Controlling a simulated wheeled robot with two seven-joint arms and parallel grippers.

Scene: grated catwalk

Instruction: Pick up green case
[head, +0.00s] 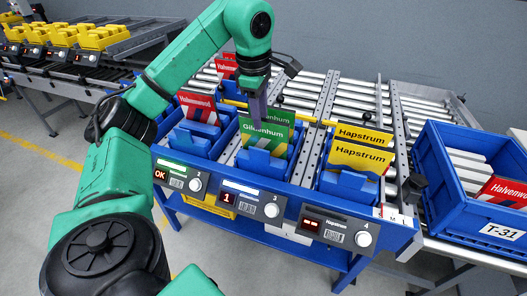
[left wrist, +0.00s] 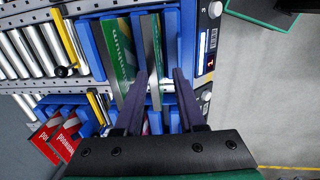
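In the left wrist view a green case face (left wrist: 120,50) and the thin edge of another green case (left wrist: 153,45) appear. My left gripper (head: 259,112) points down at the top of the green cases. In the left wrist view its two dark fingers (left wrist: 161,73) are apart, with the thin edge between them; contact cannot be told. My right gripper is not in view.
Red cases (head: 197,107) stand in the left slot and yellow cases (head: 359,155) in the right slot. A blue crate (head: 431,180) marked T-31 holds a red case at the right. Roller conveyors (head: 355,103) lie behind. A panel with displays (head: 262,203) runs along the front.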

